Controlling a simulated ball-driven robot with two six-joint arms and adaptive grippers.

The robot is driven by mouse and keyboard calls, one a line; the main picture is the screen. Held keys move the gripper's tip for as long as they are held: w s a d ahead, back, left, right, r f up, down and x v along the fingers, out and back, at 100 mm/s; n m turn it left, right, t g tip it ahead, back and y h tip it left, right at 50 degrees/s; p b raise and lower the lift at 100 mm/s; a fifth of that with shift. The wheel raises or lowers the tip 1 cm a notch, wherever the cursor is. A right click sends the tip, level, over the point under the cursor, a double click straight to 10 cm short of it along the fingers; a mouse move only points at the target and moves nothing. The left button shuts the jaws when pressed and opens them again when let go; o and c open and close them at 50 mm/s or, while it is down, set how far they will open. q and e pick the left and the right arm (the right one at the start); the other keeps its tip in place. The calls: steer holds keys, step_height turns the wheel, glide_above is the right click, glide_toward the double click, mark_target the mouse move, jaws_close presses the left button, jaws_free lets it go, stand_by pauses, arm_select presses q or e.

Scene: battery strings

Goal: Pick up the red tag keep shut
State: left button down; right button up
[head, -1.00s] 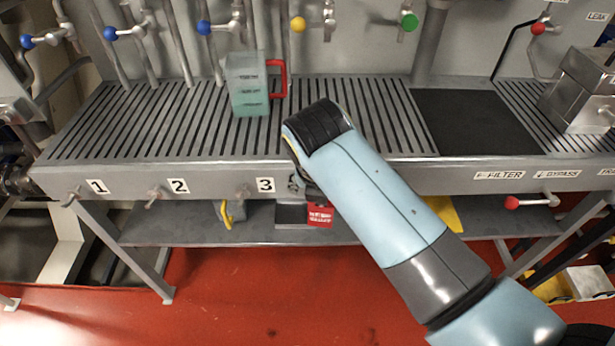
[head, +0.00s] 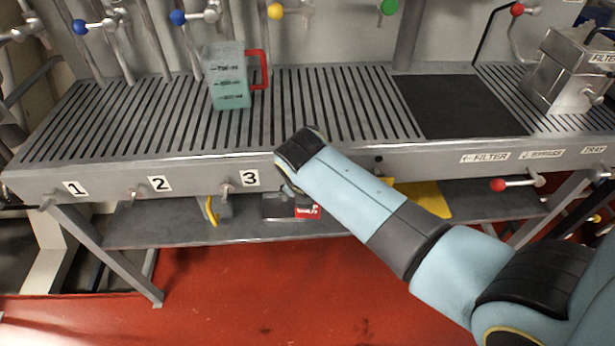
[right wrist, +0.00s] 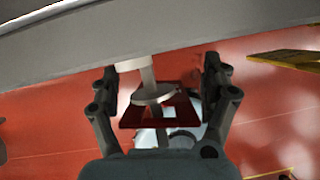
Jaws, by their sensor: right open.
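The red tag (head: 307,211) with white lettering shows below the bench's front edge in the head view, partly covered by my right arm. In the right wrist view the red tag (right wrist: 186,108) hangs at a pale metal peg with a round collar (right wrist: 150,92), which covers part of it. My right gripper (right wrist: 160,76) is open, one finger on each side of the peg and tag, with gaps visible on both sides. In the head view the gripper is mostly hidden behind its own wrist. My left gripper is not in view.
The slatted bench (head: 150,120) has a front rail with numbered taps 1 to 3. A measuring jug with a red handle (head: 232,82) stands on it. A lower shelf (head: 160,228) holds a yellow-handled item (head: 212,210) and a yellow piece (head: 425,197). The red floor in front is clear.

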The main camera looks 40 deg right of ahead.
steer(key=c, duration=1.1)
steer(key=shift+c, duration=0.5)
